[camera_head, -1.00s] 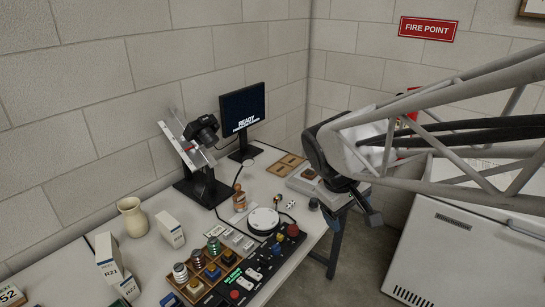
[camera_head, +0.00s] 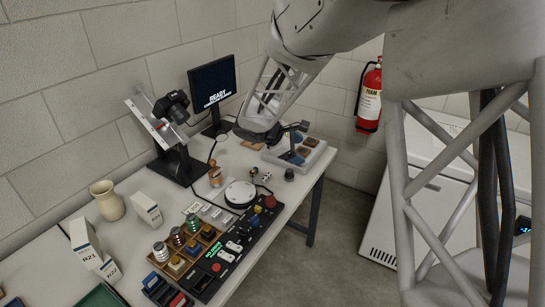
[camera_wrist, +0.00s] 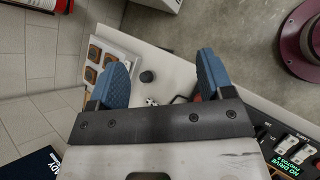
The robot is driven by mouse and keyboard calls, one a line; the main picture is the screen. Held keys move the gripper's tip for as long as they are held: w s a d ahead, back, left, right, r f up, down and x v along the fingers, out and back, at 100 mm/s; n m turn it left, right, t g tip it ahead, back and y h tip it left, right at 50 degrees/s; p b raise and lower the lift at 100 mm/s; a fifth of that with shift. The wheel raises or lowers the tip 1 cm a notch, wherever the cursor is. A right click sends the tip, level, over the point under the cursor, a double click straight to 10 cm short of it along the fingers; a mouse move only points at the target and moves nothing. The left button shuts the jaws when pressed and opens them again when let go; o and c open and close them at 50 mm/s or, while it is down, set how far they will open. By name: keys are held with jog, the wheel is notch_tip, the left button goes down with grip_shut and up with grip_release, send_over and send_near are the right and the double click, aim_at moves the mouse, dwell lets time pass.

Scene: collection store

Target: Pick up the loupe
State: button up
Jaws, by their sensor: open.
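A small dark cylinder (camera_head: 289,174), likely the loupe, stands near the right end of the white bench (camera_head: 262,225). It also shows in the wrist view (camera_wrist: 147,76), between the fingers in the picture and beyond them. My gripper (camera_head: 294,146) is above the right end of the bench, pointing down. In the wrist view my gripper (camera_wrist: 162,72) has its two blue-padded fingers wide apart with nothing held. How far the fingers are above the cylinder is hard to tell.
A pale tray with brown pieces (camera_wrist: 98,62) lies beside the cylinder. A white round device (camera_head: 240,194), a wooden-handled stamp (camera_head: 215,174) and a control panel (camera_head: 235,245) are to its left. A monitor (camera_head: 213,90) and camera stand (camera_head: 175,150) are behind. A fire extinguisher (camera_head: 369,98) is at the right.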

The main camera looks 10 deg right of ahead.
jog(key=w+a+f+n+t+h, duration=0.2)
jog(key=w+f+n, duration=0.6)
jog(key=w+f, duration=0.5)
jog(key=w+t+h, duration=0.1)
jog(key=w, duration=0.1)
jog(key=shift+w+a+f, duration=0.2)
jog(key=shift+w+a, duration=0.15)
jog(key=shift+f, duration=0.15)
send_near(290, 170)
jog(key=shift+w+d+f, duration=0.2)
jog(key=shift+d+f, duration=0.9)
jog(key=shift+d, duration=0.05)
jog(key=shift+w+d+f, duration=0.1)
jog(key=shift+w+d, duration=0.1)
jog(key=shift+d, duration=0.25)
jog(key=shift+d, duration=0.1)
jog(key=shift+x, duration=3.1)
jog(key=shift+c, duration=0.5)
